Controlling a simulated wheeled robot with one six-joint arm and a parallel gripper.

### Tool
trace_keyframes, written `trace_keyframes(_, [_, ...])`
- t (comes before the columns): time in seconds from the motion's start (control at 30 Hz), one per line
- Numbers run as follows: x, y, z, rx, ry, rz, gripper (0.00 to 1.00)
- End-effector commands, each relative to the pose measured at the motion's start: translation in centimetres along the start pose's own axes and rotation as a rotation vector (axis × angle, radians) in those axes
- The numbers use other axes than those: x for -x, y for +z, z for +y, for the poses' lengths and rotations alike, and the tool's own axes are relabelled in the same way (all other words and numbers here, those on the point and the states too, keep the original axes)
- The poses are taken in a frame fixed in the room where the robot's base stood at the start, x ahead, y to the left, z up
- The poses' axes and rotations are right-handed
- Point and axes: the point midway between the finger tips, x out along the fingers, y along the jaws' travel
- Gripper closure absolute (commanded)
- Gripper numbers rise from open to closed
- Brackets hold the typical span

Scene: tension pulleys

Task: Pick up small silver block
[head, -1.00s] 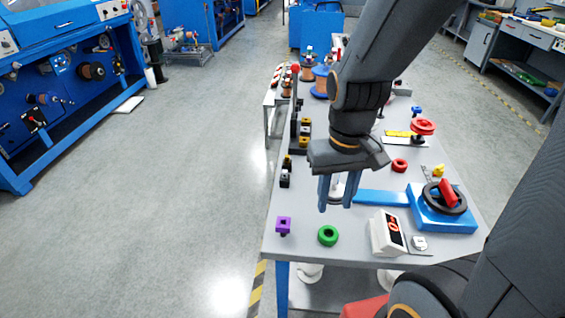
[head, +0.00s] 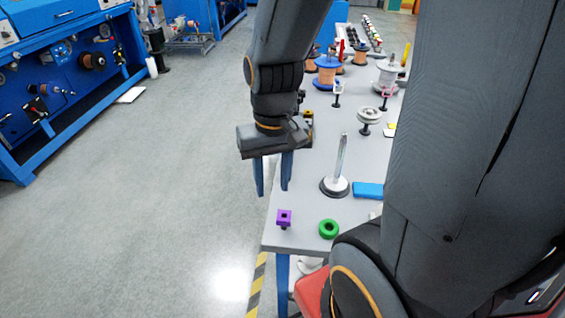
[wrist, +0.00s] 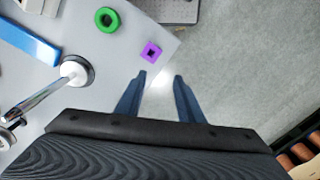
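My gripper (head: 272,190) is open and empty, pointing down near the left edge of the grey table (head: 300,205). In the wrist view its two fingers (wrist: 160,77) are apart with nothing between them, over the table edge and floor. I cannot make out a small silver block in either current view. In the earlier head view a small silvery piece lay beside the white display box at the front right of the table. My own arm now covers that area.
A purple square piece (head: 284,217) and a green ring (head: 328,229) sit at the near table corner. An upright silver rod on a round base (head: 335,186) stands right of my gripper, by a blue bar (head: 368,190). Spools (head: 327,72) stand farther back.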

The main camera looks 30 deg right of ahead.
Motion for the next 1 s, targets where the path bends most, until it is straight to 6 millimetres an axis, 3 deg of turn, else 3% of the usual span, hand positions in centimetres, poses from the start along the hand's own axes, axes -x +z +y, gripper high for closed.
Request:
trace_keyframes(0.17, [1.1, -2.9, 1.8, -0.546, -0.106, -0.05, 0.66])
trace_keyframes(0.3, [1.2, -6.2, 4.5, -1.097, -0.205, -0.103, 0.66])
trace_keyframes(0.5, [0.5, -9.9, 9.1, -1.715, -0.316, -0.177, 0.66])
trace_keyframes(0.7, [-0.3, -11.5, 11.4, -1.983, -0.366, -0.215, 0.66])
trace_keyframes(1.0, [-2.9, -12.2, 10.7, -2.004, -0.37, -0.218, 0.66])
